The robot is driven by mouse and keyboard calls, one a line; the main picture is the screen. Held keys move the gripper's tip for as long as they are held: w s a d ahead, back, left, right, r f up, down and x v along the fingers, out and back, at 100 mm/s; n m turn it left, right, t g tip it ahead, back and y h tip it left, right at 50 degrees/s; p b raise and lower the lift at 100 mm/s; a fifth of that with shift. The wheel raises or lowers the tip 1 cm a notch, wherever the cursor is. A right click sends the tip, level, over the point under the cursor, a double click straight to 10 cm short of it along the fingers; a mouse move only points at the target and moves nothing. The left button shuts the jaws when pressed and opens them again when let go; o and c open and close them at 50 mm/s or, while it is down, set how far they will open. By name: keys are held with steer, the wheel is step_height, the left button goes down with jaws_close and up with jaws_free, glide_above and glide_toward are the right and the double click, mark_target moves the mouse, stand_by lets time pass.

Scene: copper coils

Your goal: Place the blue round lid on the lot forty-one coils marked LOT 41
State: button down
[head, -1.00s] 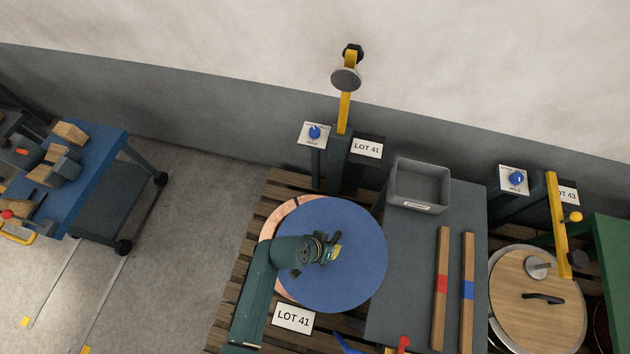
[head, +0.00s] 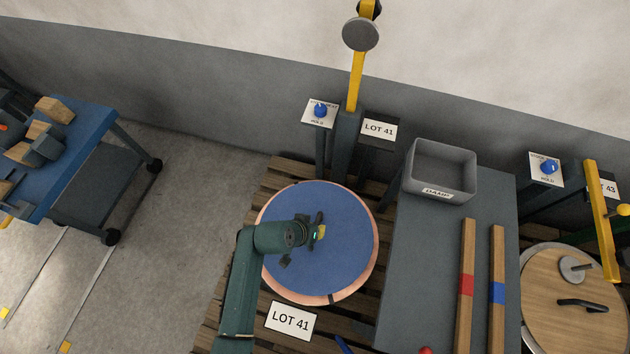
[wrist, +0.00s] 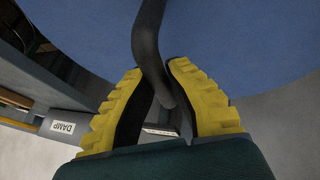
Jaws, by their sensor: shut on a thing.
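The blue round lid (head: 340,255) covers most of the top of the copper coils (head: 372,262) at LOT 41. A copper rim shows around it, widest at the lower right. Whether the lid rests on the coils or hangs just above cannot be told. My gripper (head: 318,232) is over the lid's middle. In the wrist view my gripper (wrist: 168,95) has its yellow ribbed fingers shut on the lid's dark curved handle (wrist: 150,40), with the blue lid (wrist: 240,40) behind. LOT 41 signs stand in front (head: 290,320) and behind (head: 379,130).
A yellow arm with a grey disc (head: 360,34) stands upright behind the coils, beside a blue knob panel (head: 320,112). To the right is a grey bench (head: 420,270) with a DAMP bin (head: 441,172) and two wooden bars. A wooden lid (head: 575,300) lies further right.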

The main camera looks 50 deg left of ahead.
steer(key=shift+f+b, duration=0.35)
steer(key=shift+f, duration=0.35)
steer(key=shift+f+b, duration=0.3)
steer(key=shift+f, duration=0.15)
steer(key=c, duration=1.1)
jaws_free()
steer(key=shift+w, duration=0.1)
steer(key=shift+c, duration=0.2)
steer(key=shift+f, duration=0.15)
steer(key=v, duration=1.2)
